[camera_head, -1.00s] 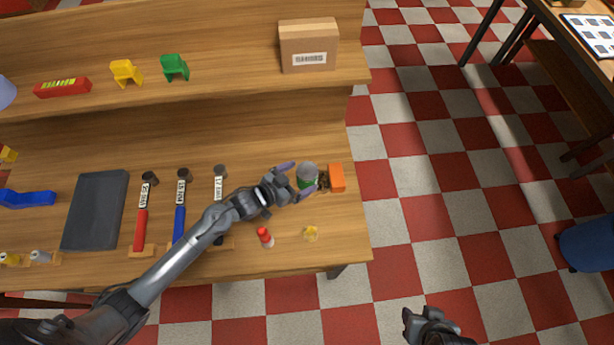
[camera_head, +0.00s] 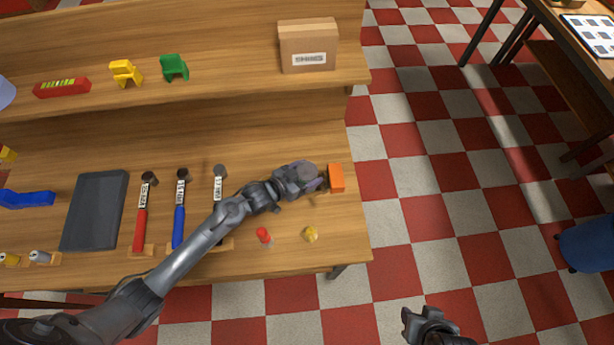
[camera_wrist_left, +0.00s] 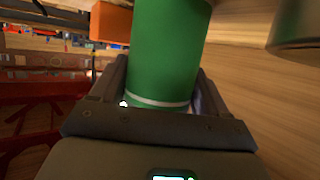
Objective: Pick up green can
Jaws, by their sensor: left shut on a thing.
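The green can (camera_wrist_left: 165,50) fills the middle of the left wrist view, between the two fingers of my left gripper (camera_wrist_left: 160,100). The gripper is shut on it. In the head view my left gripper (camera_head: 312,180) is at the right end of the workbench, and only the can's grey top (camera_head: 306,172) shows there, the green side being hidden. I cannot tell whether the can touches the bench. My right gripper (camera_head: 425,318) is over the floor at the bottom, away from the bench; its jaws are too unclear to read.
An orange block (camera_head: 336,178) stands just right of the can. A red-topped item (camera_head: 263,235) and a small yellow item (camera_head: 311,234) are in front. Several hammers, including a blue-handled one (camera_head: 179,225), lie left. A cardboard box (camera_head: 308,46) is on the upper shelf (camera_head: 220,70).

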